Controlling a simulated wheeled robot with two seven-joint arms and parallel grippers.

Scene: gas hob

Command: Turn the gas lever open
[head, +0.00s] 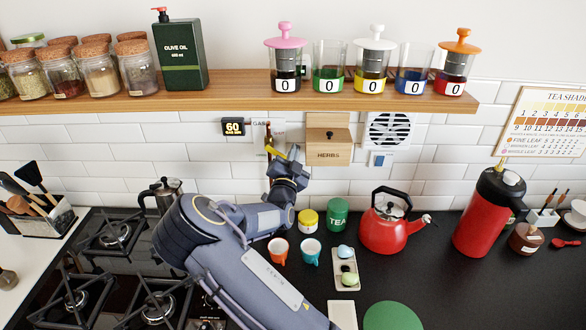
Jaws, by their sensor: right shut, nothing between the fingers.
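The gas lever (275,152) is a small yellow handle on a reddish pipe (268,132) against the white tiled wall, just under the wooden shelf. A small "GAS" label is on the wall beside the pipe. My right arm reaches up from the bottom of the head view to this spot. My right gripper (284,160) is shut and empty, right at the lever. It partly covers the lever and the lower pipe, so I cannot tell whether they touch. My left gripper is not in view.
The wooden shelf (235,96) with jars, an olive oil tin and several plunger cups runs above. A wooden herbs box (327,148) hangs right of the pipe. The gas hob (100,275) lies lower left. Cups, a red kettle (388,228) and a red flask (480,220) stand on the black counter.

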